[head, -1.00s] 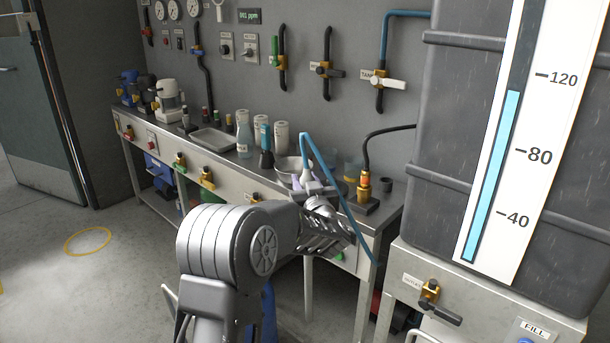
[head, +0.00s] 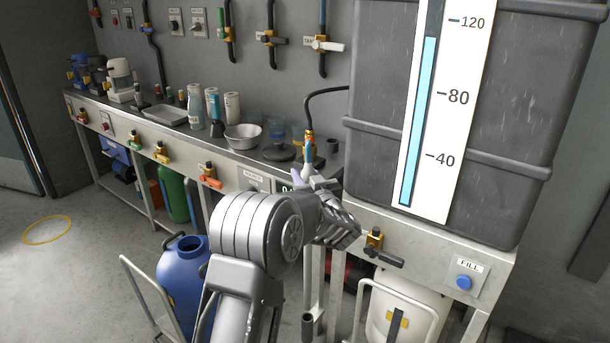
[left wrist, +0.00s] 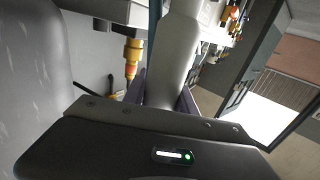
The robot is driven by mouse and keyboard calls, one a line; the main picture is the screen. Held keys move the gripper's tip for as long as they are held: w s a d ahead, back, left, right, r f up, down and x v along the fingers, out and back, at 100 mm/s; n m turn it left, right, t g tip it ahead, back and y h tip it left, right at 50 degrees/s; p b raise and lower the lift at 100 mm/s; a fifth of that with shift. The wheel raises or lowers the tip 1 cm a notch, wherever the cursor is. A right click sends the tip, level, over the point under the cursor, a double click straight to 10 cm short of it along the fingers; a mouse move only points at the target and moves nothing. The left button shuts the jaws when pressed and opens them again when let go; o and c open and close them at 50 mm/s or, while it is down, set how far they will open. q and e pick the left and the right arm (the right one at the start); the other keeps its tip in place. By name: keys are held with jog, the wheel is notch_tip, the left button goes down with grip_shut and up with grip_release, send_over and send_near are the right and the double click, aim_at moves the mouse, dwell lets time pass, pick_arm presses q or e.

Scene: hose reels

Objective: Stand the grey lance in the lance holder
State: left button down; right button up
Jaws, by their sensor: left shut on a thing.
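My left gripper (head: 322,192) is shut on a pale grey tapered body, which I take to be the grey lance (head: 308,172). It rises above the fingers in front of the bench's right end, with a blue strip along its top. In the left wrist view the grey lance (left wrist: 176,62) is a thick smooth tube between the fingers (left wrist: 160,92); its lower part is hidden by the gripper. I cannot say surely which thing is the lance holder. A dark cup (head: 332,146) stands on the bench's right end, and a dark tube end (head: 307,325) shows low below the gripper. My right gripper is not in view.
The bench (head: 105,104) carries a metal bowl (head: 243,137), bottles (head: 195,107) and a brass-orange fitting (head: 308,138) close behind the lance. A large grey tank (head: 470,100) stands right of the gripper. A blue drum (head: 183,268) stands on the floor at the left.

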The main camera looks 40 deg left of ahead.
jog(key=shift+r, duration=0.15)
